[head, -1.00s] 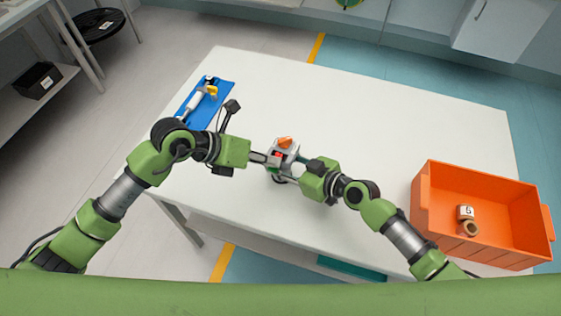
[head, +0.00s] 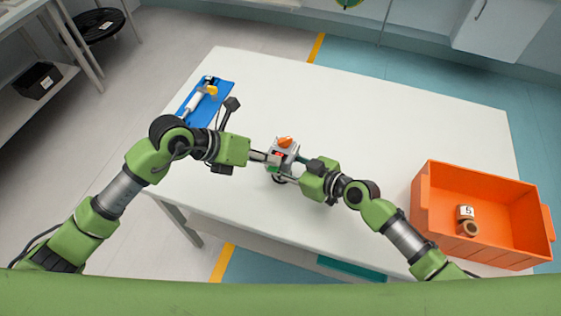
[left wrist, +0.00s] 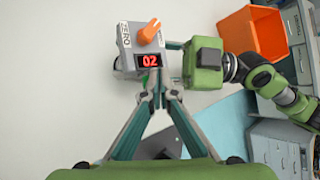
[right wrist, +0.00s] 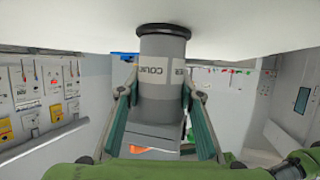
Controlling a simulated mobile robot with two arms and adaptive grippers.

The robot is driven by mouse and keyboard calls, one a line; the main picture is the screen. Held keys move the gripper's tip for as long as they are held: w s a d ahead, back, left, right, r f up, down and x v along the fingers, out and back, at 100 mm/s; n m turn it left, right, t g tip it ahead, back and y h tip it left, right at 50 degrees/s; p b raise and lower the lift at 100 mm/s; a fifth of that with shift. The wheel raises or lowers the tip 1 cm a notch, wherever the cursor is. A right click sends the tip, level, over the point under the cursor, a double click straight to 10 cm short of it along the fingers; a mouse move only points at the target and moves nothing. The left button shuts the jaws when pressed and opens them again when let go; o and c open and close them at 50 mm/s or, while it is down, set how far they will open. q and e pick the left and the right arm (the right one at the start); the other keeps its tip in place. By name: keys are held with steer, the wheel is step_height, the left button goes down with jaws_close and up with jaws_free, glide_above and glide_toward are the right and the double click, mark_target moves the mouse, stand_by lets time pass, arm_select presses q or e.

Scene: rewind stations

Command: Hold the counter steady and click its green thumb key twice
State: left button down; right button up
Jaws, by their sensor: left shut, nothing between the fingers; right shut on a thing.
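The counter (head: 284,153) is a grey unit with an orange knob on top, standing near the table's front edge. In the left wrist view the counter (left wrist: 135,38) has a ZERO label, and its red display reads 02. A bit of green, likely the thumb key (left wrist: 146,80), shows below the display, mostly hidden by the fingertips. My left gripper (head: 265,158) is shut and empty, its tips close to the counter's front; I cannot tell if they touch. My right gripper (right wrist: 156,95) is shut around the counter's grey round body (right wrist: 162,75), which looks upright.
A blue tray (head: 221,95) with a white and yellow tool lies at the table's left. An orange crate (head: 480,178) holding cardboard rolls stands at the right. The white table (head: 390,110) is clear behind the counter.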

mark_target(270, 167)
arm_select(q)
steer(key=shift+r, duration=0.1)
steer(key=shift+r, duration=3)
arm_select(e)
steer(key=o, duration=1.3)
